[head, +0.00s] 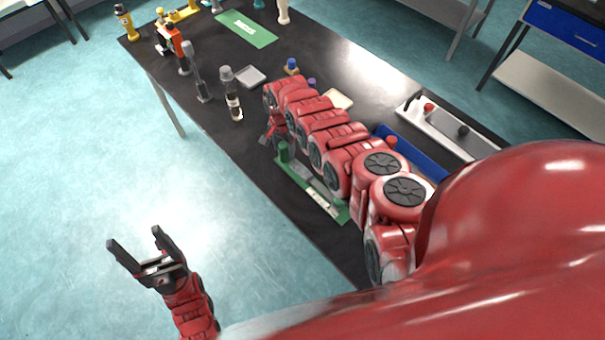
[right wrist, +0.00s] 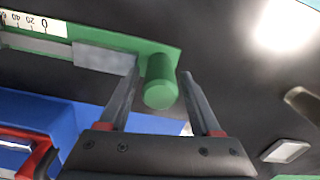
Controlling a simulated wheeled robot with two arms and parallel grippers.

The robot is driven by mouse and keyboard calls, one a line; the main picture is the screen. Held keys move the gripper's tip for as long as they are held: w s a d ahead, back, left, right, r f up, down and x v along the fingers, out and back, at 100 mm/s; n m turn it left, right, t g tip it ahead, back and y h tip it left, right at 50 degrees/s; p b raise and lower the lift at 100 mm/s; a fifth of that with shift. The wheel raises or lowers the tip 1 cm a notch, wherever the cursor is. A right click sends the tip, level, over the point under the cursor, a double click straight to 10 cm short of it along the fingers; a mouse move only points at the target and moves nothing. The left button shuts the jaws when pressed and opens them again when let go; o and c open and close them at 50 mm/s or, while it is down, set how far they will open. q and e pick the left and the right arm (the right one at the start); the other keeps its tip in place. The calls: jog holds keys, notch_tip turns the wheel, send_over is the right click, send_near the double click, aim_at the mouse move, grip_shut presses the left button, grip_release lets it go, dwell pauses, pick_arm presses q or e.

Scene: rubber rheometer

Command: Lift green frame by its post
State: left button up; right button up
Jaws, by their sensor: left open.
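The green frame (head: 333,209) lies flat on the black table near its front edge, with a white scale strip and a grey bar on it. Its green post (head: 284,152) stands at the frame's far end. In the right wrist view, the post (right wrist: 160,82) shows end-on between the fingers of my right gripper (right wrist: 160,70), which are spread with small gaps beside it. In the head view, my right gripper (head: 271,134) is beside the post, partly hidden by my arm. My left gripper (head: 134,244) is open and empty above the floor, left of the table.
A blue tray (head: 418,158) and a white device with a red knob (head: 428,107) are on the table's right side. My right arm covers the middle.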

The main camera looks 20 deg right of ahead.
grip_shut()
jog(key=shift+r, duration=0.15)
